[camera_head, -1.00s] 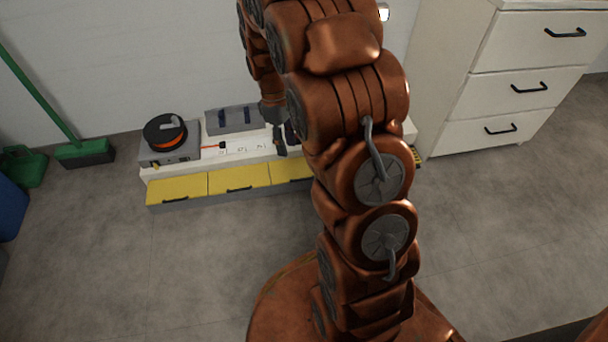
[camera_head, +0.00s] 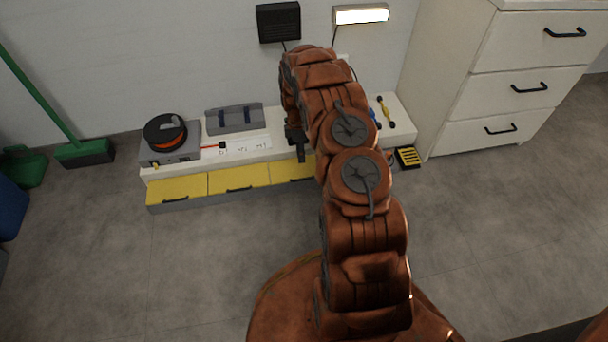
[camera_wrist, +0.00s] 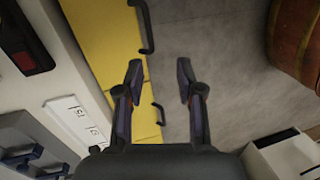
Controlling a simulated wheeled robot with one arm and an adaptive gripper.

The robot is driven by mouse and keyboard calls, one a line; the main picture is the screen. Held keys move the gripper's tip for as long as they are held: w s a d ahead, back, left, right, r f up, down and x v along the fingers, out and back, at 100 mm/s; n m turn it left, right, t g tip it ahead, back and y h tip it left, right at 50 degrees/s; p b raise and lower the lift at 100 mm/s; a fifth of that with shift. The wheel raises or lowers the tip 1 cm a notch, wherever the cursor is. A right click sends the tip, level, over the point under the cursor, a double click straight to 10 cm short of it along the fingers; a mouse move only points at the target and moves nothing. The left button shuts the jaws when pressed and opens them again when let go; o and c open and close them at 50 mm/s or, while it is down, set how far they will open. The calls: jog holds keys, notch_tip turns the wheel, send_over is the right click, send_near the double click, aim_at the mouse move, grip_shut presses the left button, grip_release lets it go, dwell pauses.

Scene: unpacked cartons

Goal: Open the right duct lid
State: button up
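The right duct lid (camera_head: 290,170) is a yellow panel at the right end of the row of yellow lids, and looks closed. In the head view, my arm hides its right part. In the wrist view, the right lid (camera_wrist: 100,30) fills the top left, with its black bar handle (camera_wrist: 145,28) along its floor-side edge. My gripper (camera_wrist: 160,80) is open and empty. Its left finger overlaps the lid's edge in the picture and its right finger shows against the floor. The handle lies ahead of the fingertips, apart from them. In the head view, the gripper (camera_head: 300,152) hangs above the ledge.
Left of the right lid are the middle lid (camera_head: 240,178) and left lid (camera_head: 177,188). Behind them, the white ledge (camera_head: 190,172) carries a cable reel (camera_head: 165,132) and a grey box (camera_head: 235,118). A white drawer cabinet (camera_head: 500,90) stands right.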

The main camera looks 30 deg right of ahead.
jog(key=n, duration=0.1)
send_over(304, 175)
jog(key=s+a, duration=0.1)
jog(key=w+x, duration=0.1)
jog(key=x, duration=0.4)
jog(key=b+x, duration=0.2)
jog(key=x, duration=0.5)
jog(key=shift+f+b, duration=0.35)
jog(key=shift+f, duration=0.05)
grip_shut()
